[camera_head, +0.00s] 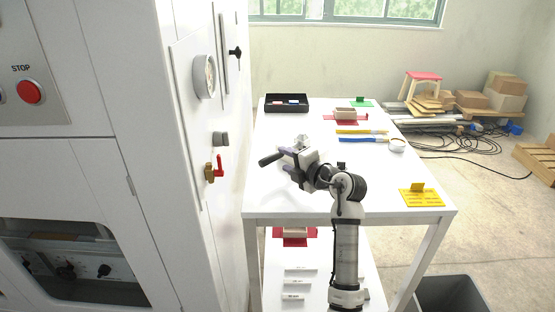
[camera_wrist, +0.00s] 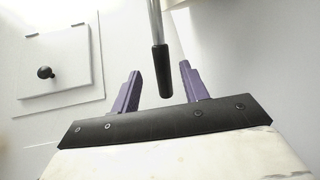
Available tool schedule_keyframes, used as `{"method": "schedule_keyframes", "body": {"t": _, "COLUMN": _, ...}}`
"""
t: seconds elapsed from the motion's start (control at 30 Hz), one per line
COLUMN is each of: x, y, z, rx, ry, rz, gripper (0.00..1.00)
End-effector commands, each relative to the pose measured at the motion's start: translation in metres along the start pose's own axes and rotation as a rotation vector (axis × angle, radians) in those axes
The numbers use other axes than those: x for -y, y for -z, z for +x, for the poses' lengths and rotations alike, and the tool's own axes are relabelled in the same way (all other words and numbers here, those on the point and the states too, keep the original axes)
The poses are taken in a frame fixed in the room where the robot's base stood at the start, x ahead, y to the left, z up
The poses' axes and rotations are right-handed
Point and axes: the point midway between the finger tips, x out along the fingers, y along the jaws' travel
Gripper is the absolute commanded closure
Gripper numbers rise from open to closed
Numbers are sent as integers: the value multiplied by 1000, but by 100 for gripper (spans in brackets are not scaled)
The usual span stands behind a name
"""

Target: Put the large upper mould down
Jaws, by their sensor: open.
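My gripper (camera_head: 285,160) is over the left part of the white table, its purple fingers pointing left toward the machine. In the wrist view its fingers (camera_wrist: 158,88) are apart, with no mould between them. A metal rod with a black grip (camera_wrist: 162,72) reaches down into the gap between them, seemingly touching neither. A pale block on a red mat (camera_head: 345,112) stands at the back of the table. Another pale block on a red mat (camera_head: 295,232) is on the lower shelf, partly hidden by the tabletop. I cannot tell which block is the large upper mould.
The white machine (camera_head: 150,130) stands close along the table's left side. A black tray (camera_head: 287,103), blue and yellow strips (camera_head: 362,139), a tape roll (camera_head: 397,145) and a yellow mat (camera_head: 421,197) lie on the table. The front left tabletop is clear.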

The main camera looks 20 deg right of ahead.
Motion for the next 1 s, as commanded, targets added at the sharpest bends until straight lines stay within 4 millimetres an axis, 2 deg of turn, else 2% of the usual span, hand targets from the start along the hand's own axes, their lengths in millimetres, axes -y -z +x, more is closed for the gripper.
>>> {"method": "schedule_keyframes", "body": {"t": 0.1, "x": 2, "y": -1, "z": -24, "rx": 5, "ry": -1, "rz": -1, "gripper": 56}}
{"method": "schedule_keyframes", "body": {"t": 0.3, "x": 1, "y": 0, "z": -45, "rx": 2, "ry": 0, "rz": -1, "gripper": 56}}
{"method": "schedule_keyframes", "body": {"t": 1.0, "x": -1, "y": 0, "z": -49, "rx": 0, "ry": -1, "rz": -1, "gripper": 56}}
